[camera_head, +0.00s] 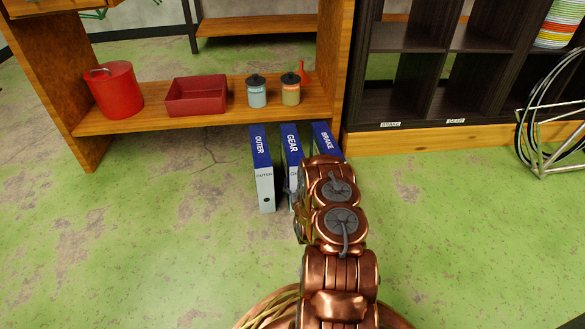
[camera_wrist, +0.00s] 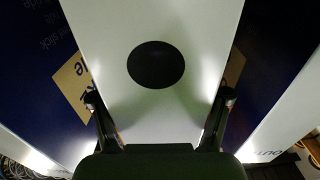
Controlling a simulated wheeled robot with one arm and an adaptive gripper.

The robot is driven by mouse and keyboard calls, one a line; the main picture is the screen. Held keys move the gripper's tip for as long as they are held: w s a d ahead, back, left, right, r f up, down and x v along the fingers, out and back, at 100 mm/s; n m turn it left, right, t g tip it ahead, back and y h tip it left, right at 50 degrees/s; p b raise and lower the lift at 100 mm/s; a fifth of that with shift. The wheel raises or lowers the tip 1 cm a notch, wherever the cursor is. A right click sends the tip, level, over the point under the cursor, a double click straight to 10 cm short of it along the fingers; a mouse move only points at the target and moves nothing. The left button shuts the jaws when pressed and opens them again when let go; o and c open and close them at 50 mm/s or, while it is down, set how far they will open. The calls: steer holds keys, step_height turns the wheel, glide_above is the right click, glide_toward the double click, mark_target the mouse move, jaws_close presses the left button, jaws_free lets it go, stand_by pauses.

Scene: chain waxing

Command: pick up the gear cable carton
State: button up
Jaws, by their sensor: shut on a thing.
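The gear cable carton (camera_head: 291,148) is a tall, narrow box with a blue top labelled "GEAR" and a white lower part. It stands upright on the floor between two similar cartons, under the front of the wooden shelf. My arm covers its lower part in the head view. In the wrist view, the white face of the gear cable carton (camera_wrist: 155,25) with a round black hole fills the middle. My gripper (camera_wrist: 159,97) has one finger on each side of this carton and is shut on it.
The "OUTER" carton (camera_head: 262,170) stands close on the left and the "BRAKE" carton (camera_head: 324,138) close on the right. The shelf board (camera_head: 205,119) above holds a red pot (camera_head: 115,92), a red tray (camera_head: 197,97) and two jars. Green floor in front is clear.

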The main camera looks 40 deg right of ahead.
steer(key=c, duration=0.8)
steer(key=shift+r, duration=0.1)
